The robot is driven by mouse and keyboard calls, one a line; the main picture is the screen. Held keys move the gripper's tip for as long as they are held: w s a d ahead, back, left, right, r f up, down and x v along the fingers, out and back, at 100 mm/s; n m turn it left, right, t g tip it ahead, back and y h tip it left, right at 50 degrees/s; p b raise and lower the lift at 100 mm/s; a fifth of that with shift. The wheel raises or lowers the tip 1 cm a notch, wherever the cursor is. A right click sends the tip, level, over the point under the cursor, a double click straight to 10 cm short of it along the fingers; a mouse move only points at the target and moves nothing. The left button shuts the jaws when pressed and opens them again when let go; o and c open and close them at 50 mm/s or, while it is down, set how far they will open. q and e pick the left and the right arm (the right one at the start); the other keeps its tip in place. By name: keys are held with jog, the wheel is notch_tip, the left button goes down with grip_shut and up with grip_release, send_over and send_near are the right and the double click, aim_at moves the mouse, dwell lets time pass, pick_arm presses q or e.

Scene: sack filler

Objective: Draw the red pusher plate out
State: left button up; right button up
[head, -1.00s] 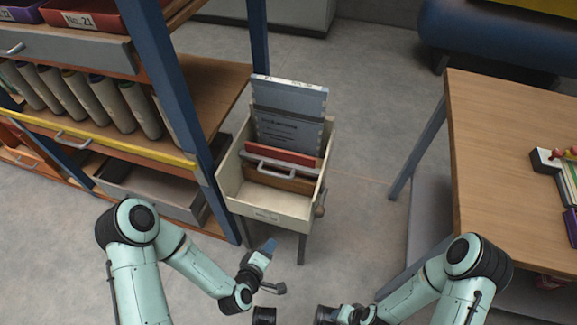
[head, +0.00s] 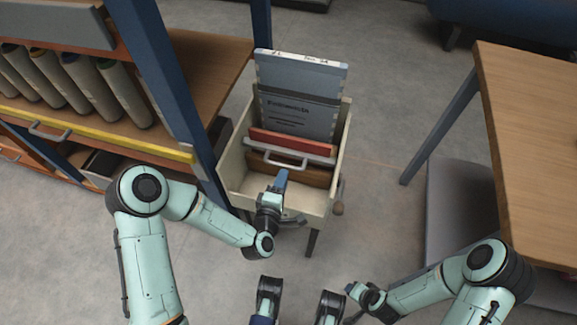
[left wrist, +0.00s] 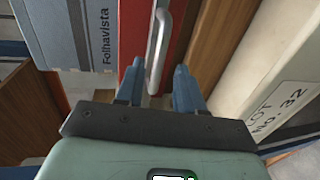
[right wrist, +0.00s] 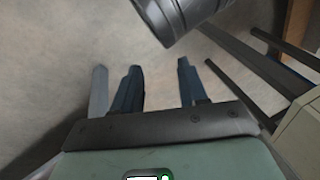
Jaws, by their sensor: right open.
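The red pusher plate (head: 292,142) stands upright across the cream sack filler box (head: 318,205), with a pale bar handle (head: 283,163) on its near side. My left gripper (head: 281,179) is over the box's near part, close to the handle. In the left wrist view the red plate (left wrist: 180,40) and handle (left wrist: 159,45) lie beyond the open fingers (left wrist: 158,80). One end of the handle appears between the fingertips; I cannot tell how deep it reaches. My right gripper (head: 354,291) is low at the front, open and empty in the right wrist view (right wrist: 160,75).
A grey-blue sack (head: 300,90) stands behind the plate, and a brown wooden board (head: 290,172) is in front of it. A shelf's blue post (head: 172,75) is close on the left. A wooden table (head: 535,130) stands on the right.

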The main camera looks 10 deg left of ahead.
aim_at(288, 165)
pick_arm(q)
jog(key=b+x, duration=0.1)
jog(key=x, duration=0.5)
jog(key=shift+w+f, duration=0.1)
jog(key=shift+w, duration=0.25)
grip_shut()
